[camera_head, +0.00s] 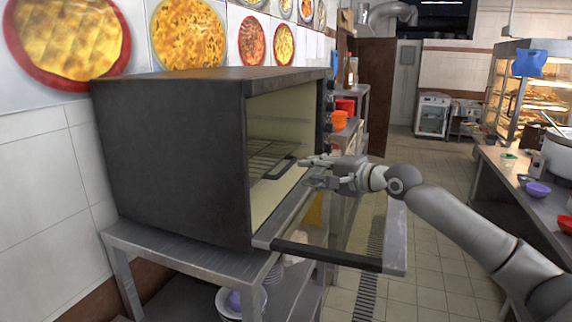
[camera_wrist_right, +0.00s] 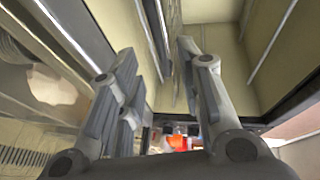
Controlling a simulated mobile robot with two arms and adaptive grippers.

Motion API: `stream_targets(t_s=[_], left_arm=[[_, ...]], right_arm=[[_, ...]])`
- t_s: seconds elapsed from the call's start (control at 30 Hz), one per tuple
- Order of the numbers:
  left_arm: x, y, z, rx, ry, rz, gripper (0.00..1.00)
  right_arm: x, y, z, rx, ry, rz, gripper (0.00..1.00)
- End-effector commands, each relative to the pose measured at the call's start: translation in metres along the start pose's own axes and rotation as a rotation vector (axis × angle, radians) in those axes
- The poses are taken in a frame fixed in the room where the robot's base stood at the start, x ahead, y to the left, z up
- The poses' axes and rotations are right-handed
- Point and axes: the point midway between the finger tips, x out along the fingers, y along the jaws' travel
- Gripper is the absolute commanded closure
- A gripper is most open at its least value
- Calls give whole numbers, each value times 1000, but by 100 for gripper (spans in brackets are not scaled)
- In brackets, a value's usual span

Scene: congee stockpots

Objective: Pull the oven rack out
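The dark oven (camera_head: 175,150) stands on a metal table with its door (camera_head: 345,258) folded down open. Its wire rack (camera_head: 262,158) lies inside at mid height, with a dark handle (camera_head: 282,168) at the front edge. My right gripper (camera_head: 306,168) reaches in from the right at the oven mouth, its fingertips just beside the handle. In the right wrist view the right gripper (camera_wrist_right: 157,58) has its fingers apart, with dark bars seen between and beyond them. I cannot tell whether a finger touches the handle. My left gripper is out of view.
The open door projects into the aisle beneath my right arm. A metal table (camera_head: 195,258) carries the oven, with bowls on its lower shelf. A counter with a purple bowl (camera_head: 538,189) stands at right. The tiled floor (camera_head: 435,235) between is clear.

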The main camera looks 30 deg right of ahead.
Motion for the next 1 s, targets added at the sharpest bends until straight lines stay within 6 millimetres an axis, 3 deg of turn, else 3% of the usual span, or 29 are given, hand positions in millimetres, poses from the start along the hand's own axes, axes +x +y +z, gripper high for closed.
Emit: stream_targets(t_s=[0.1,0.23,0.37,0.53,0.63,1.0], left_arm=[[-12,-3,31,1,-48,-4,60],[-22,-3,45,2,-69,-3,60],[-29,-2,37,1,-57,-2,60],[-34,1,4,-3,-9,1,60],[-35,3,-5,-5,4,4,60],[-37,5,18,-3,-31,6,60]], right_arm=[[16,-4,1,2,-2,-1,66],[39,-5,1,3,-2,-3,66],[62,-4,1,3,-2,-2,66],[84,-3,0,2,-1,-2,66],[92,-2,0,1,0,-1,66],[99,0,0,-2,0,0,66]])
